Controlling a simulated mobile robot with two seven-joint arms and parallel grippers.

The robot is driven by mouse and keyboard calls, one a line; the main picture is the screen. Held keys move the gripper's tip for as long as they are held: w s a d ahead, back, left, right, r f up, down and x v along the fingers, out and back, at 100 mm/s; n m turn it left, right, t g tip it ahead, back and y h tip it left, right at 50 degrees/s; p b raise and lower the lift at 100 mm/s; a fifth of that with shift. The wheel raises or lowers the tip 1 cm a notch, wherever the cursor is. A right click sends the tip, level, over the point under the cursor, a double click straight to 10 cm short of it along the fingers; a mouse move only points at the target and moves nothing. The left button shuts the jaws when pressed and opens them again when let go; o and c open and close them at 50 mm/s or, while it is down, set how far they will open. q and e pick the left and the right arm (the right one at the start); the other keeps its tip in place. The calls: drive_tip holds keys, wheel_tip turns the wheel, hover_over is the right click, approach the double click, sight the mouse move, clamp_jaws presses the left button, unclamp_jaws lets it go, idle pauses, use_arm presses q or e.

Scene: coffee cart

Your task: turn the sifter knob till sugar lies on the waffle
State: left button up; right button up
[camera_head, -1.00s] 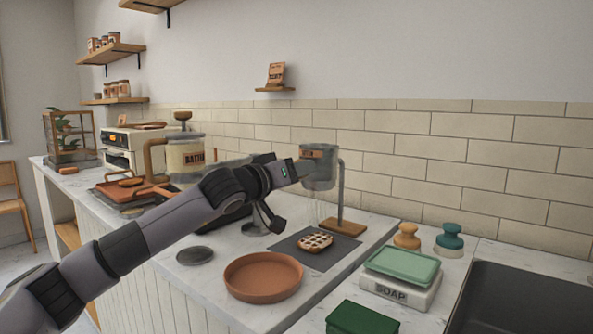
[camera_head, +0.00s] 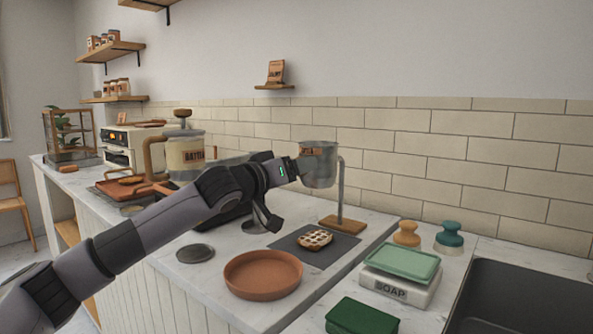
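The grey metal sifter (camera_head: 319,168) hangs from a bent stand on a wooden base (camera_head: 343,224). The waffle (camera_head: 314,239) lies on a dark mat (camera_head: 334,253) below the sifter. Pale patches show on the waffle's top; I cannot tell for sure whether they are sugar. My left gripper (camera_head: 296,169) is at the sifter's left side, by its label. The knob is not distinguishable there, and my fingers are too small and covered to show whether they are closed on it. My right gripper is out of view.
A terracotta plate (camera_head: 263,291) stands in front of the mat. A soap scale (camera_head: 400,284) with a green tray, two stampers (camera_head: 449,238) and the sink (camera_head: 530,300) are to the right. A batter jug (camera_head: 186,157) stands behind my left arm.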

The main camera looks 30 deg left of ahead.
use_arm(q)
drive_tip(key=s+b, duration=0.1)
drive_tip(key=s, duration=0.5)
drive_tip(key=shift+s+a+b, duration=0.2)
drive_tip(key=shift+a+b, duration=0.05)
drive_tip(key=shift+b, duration=0.05)
idle(0.3)
